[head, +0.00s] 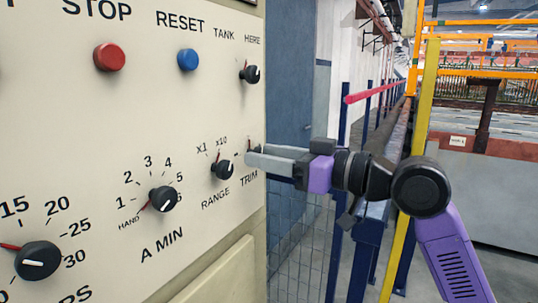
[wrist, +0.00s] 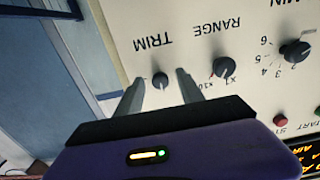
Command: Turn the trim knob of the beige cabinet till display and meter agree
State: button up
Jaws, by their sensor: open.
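The beige cabinet (head: 90,130) fills the left of the head view. Its small black trim knob (wrist: 160,80) shows in the wrist view beside the upside-down TRIM label. In the head view the gripper hides most of this knob. My gripper (wrist: 160,77) is open, with one grey finger on each side of the knob. Small gaps show between knob and fingers. In the head view my gripper (head: 252,156) reaches the panel from the right, just above the TRIM label. An orange lit display (wrist: 308,160) is cut off at the wrist view's lower right. No meter is in view.
The range knob (head: 222,168) sits just left of the gripper, and the A MIN knob (head: 163,199) further left. Above are a red STOP button (head: 109,57), a blue RESET button (head: 188,60) and the tank knob (head: 250,74). A wire mesh fence (head: 300,245) stands right of the cabinet.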

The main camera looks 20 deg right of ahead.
grip_shut()
jog(key=m+p, duration=0.6)
jog(key=shift+a+r, duration=0.1)
jog(key=shift+r, duration=0.15)
jog(key=m+p, duration=0.3)
jog(key=shift+f+m+p, duration=0.1)
jog(key=shift+m+p, duration=1.2)
jog(key=shift+p, duration=0.1)
